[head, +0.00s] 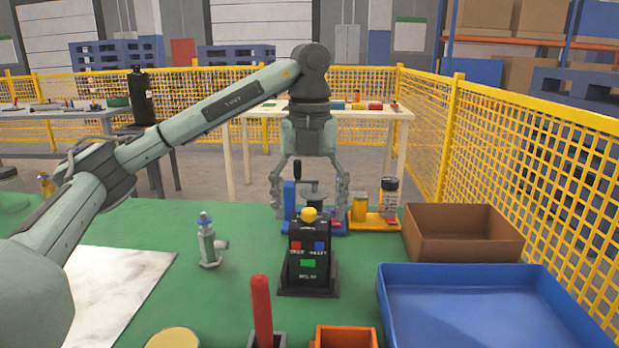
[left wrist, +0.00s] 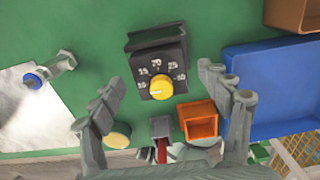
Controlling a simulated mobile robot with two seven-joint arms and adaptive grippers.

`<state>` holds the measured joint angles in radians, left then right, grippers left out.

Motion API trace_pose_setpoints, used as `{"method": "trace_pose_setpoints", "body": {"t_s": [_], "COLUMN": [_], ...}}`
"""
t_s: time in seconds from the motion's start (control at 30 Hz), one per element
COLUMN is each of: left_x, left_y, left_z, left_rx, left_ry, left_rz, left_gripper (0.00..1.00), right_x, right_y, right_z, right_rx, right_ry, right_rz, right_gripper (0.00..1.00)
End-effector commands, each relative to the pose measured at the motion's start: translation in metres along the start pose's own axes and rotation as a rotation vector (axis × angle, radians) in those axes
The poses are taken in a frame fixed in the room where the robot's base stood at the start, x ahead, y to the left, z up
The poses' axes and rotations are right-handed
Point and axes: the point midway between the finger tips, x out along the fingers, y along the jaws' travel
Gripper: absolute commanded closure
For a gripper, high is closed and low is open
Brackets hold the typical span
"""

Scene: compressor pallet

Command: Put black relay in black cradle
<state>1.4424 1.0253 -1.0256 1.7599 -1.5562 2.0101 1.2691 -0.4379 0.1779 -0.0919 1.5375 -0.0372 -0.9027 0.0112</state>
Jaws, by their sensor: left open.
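I cannot tell how firmly the relay is seated. My left gripper (head: 309,192) points down, open and empty, above and slightly behind the relay. My right gripper is not in view.
A blue tray (head: 480,272) and a cardboard box (head: 462,205) stand to the right. An orange bin (head: 345,338) and a red handle (head: 261,310) are in front. Blue and yellow fixtures (head: 360,210) stand behind.

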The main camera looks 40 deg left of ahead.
Motion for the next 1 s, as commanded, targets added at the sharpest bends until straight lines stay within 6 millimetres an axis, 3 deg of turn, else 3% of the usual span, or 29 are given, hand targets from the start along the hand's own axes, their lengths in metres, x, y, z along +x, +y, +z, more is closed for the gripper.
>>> {"method": "trace_pose_setpoints", "body": {"t_s": [0.2, 0.4, 1.0], "left_x": [-0.031, -0.044, -0.045], "left_y": [0.000, 0.000, 0.000], "left_z": [0.001, 0.000, 0.000], "left_rx": [0.000, 0.000, 0.000], "left_ry": [-0.003, -0.001, 0.001], "left_rz": [-0.001, 0.000, 0.001], "left_gripper": [0.23, 0.23, 0.23], "right_x": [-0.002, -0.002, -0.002], "right_y": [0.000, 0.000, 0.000], "right_z": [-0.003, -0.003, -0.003], "right_rx": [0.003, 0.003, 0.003], "right_ry": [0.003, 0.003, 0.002], "right_rz": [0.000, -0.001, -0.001], "right_gripper": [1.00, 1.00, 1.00]}}
